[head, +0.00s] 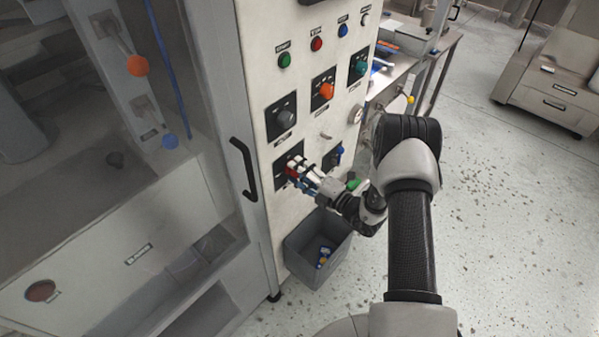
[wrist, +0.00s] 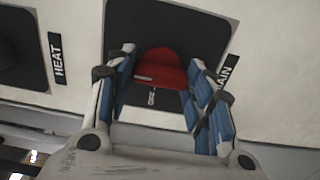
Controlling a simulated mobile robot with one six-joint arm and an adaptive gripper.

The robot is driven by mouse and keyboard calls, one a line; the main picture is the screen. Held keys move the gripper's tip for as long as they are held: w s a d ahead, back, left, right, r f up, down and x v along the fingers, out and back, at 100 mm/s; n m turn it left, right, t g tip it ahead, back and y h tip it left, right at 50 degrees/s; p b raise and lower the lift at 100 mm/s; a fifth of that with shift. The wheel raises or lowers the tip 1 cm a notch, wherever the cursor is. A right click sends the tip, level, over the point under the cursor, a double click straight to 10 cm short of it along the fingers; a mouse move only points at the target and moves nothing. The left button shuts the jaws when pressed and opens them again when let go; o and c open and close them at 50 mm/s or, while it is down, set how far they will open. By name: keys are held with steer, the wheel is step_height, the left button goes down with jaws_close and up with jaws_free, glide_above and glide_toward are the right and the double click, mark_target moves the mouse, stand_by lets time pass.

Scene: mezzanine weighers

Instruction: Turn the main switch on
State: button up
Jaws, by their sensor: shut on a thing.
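The main switch is a red knob (wrist: 160,66) on a black square plate (wrist: 183,22) on the pale control panel. A label that reads "AIN", partly hidden, stands beside the plate in the wrist view. A small white marking shows on the plate by the knob, too blurred to read. My gripper (wrist: 163,60) has its blue-padded fingers on both sides of the knob and is shut on it. In the head view the gripper (head: 300,172) reaches the panel low down, and the red knob (head: 291,171) is partly hidden by the fingers.
A black knob (head: 284,117) and an orange knob (head: 326,90) sit above on the panel. A black door handle (head: 243,168) is close on the left. A grey bin (head: 298,252) stands below. Open floor (head: 510,200) lies to the right.

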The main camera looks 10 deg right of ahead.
stand_by(0.4)
steer(key=o, duration=1.1)
steer(key=shift+c, duration=0.2)
steer(key=v, duration=1.2)
